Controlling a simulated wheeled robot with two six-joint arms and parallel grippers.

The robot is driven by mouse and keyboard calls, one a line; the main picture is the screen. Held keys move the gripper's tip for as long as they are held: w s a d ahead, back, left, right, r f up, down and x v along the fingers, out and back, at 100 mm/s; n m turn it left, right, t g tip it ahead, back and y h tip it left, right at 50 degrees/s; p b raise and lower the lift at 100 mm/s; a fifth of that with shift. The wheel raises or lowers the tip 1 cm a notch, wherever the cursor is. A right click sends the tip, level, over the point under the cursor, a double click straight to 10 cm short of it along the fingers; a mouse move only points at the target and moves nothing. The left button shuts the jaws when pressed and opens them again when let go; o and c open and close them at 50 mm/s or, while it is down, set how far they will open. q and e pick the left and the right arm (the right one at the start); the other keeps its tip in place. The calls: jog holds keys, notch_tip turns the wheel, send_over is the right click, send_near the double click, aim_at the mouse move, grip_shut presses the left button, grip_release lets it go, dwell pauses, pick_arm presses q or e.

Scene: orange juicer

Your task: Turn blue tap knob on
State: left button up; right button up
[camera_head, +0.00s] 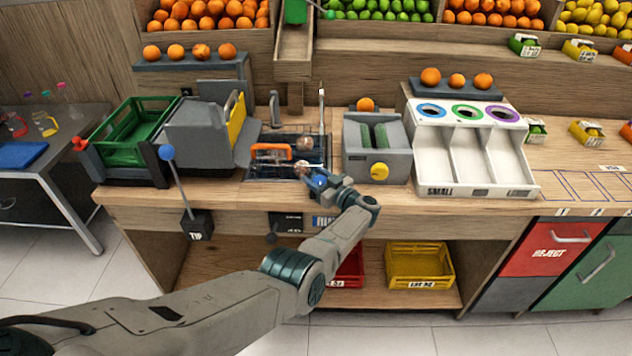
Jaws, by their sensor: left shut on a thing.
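My left gripper (325,183) reaches in from the lower left to the front edge of the sink (262,172). It is shut on a small blue thing at its fingertips, which looks like the blue tap knob (319,182). The fingers partly hide it, so I cannot tell how far it is turned. A grey curved spout (275,110) stands behind the sink, and a thin upright piece (321,105) stands to its right. My right gripper is not in view.
An orange-handled basket (271,151) sits in the sink. A grey machine with a yellow knob (379,172) stands close on the right. A blue-ball lever marked TIP (167,153) and a green crate (135,130) are on the left. Yellow (418,265) and red bins lie below.

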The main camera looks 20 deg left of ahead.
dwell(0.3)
pick_arm(q)
jog(key=o, duration=0.7)
jog(key=shift+d, duration=0.1)
jog(key=p+v, duration=0.2)
jog(key=v, duration=0.9)
jog(key=shift+f, duration=0.1)
